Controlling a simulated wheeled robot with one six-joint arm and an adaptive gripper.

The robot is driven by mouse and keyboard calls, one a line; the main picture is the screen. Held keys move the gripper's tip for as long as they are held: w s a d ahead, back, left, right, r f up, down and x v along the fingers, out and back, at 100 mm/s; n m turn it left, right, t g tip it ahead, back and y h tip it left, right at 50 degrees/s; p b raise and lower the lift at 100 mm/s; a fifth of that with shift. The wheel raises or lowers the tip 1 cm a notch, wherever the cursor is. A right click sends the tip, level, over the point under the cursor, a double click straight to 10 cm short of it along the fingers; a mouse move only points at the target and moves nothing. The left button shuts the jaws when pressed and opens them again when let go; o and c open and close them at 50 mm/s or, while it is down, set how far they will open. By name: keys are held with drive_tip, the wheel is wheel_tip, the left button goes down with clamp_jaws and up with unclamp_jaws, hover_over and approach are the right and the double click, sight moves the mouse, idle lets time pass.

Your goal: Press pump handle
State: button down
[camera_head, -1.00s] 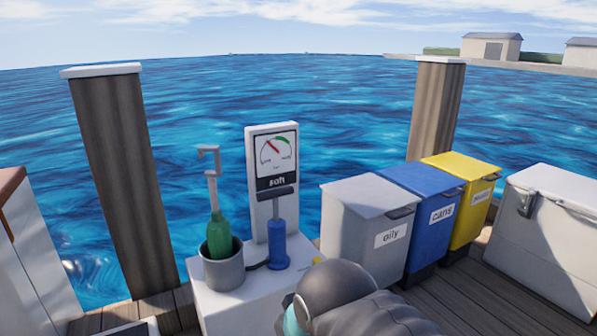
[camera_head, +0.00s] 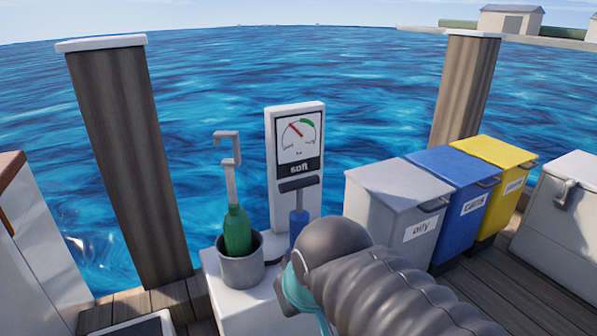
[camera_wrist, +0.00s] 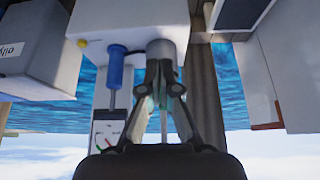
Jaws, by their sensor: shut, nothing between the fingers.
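The pump stands on a white box (camera_head: 243,300). It has a blue cylinder (camera_head: 298,222) and a dark T-shaped pump handle (camera_head: 299,184), which is up with a short rod showing. The cylinder's base is hidden behind my arm. Behind it a white gauge panel (camera_head: 297,140) reads "soft", with its needle on the red side. In the wrist view, which looks upside down, my gripper (camera_wrist: 161,70) is shut and empty. Its fingers overlap the grey bucket, to the right of the blue cylinder (camera_wrist: 116,68). In the head view the fingers are hidden by my arm.
Bins labelled "oily" (camera_head: 395,205) and "cans" (camera_head: 455,195) and a yellow bin (camera_head: 497,180) stand to the right. Wooden posts (camera_head: 125,160) rise behind, with water beyond.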

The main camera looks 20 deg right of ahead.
drive_tip(key=w+d+r, duration=0.3)
drive_tip(key=w+r, duration=0.2)
drive_tip(key=w, duration=0.2)
drive_tip(key=w+d+r, duration=0.2)
drive_tip(key=w+r, duration=0.2)
drive_tip(key=w, duration=0.4)
drive_tip(key=w+d+r, duration=0.2)
drive_tip(key=w+d, duration=0.5)
drive_tip(key=w, duration=0.1)
drive_tip(key=w+d+r+t, duration=0.1)
drive_tip(key=w+d+r, duration=0.1)
drive_tip(key=w+d, duration=0.5)
drive_tip(key=shift+w+r+b, duration=0.35)
drive_tip(key=shift+w+b, duration=0.05)
drive_tip(key=shift+w, duration=0.45)
hover_over(301, 182)
drive_tip(key=f, duration=0.8)
drive_tip(key=shift+w+a, duration=0.1)
drive_tip(key=shift+w, duration=0.25)
drive_tip(key=f, duration=0.3)
drive_tip(key=shift+s+f, duration=0.15)
drive_tip(key=shift+s, duration=0.05)
drive_tip(key=shift+s+f+b, duration=0.1)
drive_tip(key=shift+f+b, duration=0.2)
drive_tip(key=shift+f, duration=0.15)
drive_tip(key=shift+f, duration=0.1)
